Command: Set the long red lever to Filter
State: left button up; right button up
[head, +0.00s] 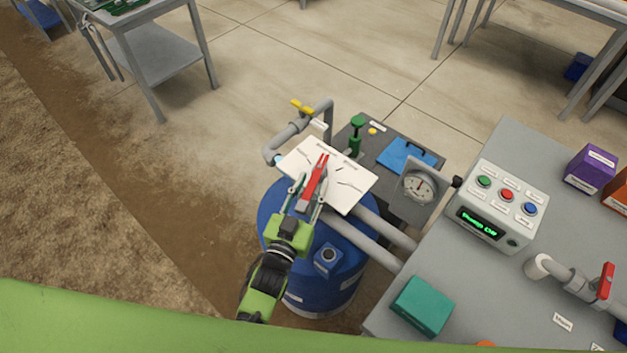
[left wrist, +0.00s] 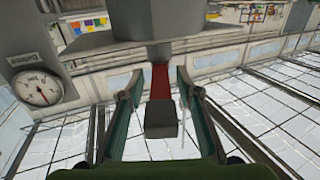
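The long red lever (head: 316,183) lies over a white label plate (head: 349,192) on top of the blue filter tank (head: 275,207). Its red tip points up and slightly right, towards the plate's upper edge; the plate's labels are too small to read. My left gripper (head: 305,193) is at the lever's near end, one finger on each side. In the left wrist view the red lever (left wrist: 160,80) with its grey end block (left wrist: 160,120) sits between the open fingers (left wrist: 160,95), with a gap on both sides. My right gripper is not in view.
Grey pipes with a yellow-handled valve (head: 302,107) stand behind the plate. A pressure gauge (head: 419,186) and a green valve (head: 356,135) are to its right. A button box (head: 497,205) and a teal box (head: 421,305) sit on the grey bench at right.

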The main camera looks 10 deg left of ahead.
aim_at(298, 210)
pick_arm(q)
jog(key=v, duration=1)
jog(key=shift+s, duration=0.25)
jog(key=c, duration=0.9)
jog(key=shift+s+a+n, duration=0.1)
jog(key=shift+a+n, duration=0.15)
jog(key=shift+n, duration=0.15)
grip_shut()
jog(key=s+a+n+g+h+b, duration=0.1)
jog(key=s+a+n+h+b, duration=0.2)
jog(key=a+n, duration=0.9)
jog(key=w+d+n+p, duration=0.2)
jog(key=w+d+p, duration=0.1)
jog(key=w+d, duration=0.5)
jog(key=shift+w+d+f+n+h+p, duration=0.3)
jog(key=shift+d+h, duration=0.1)
jog(key=shift+d, duration=1)
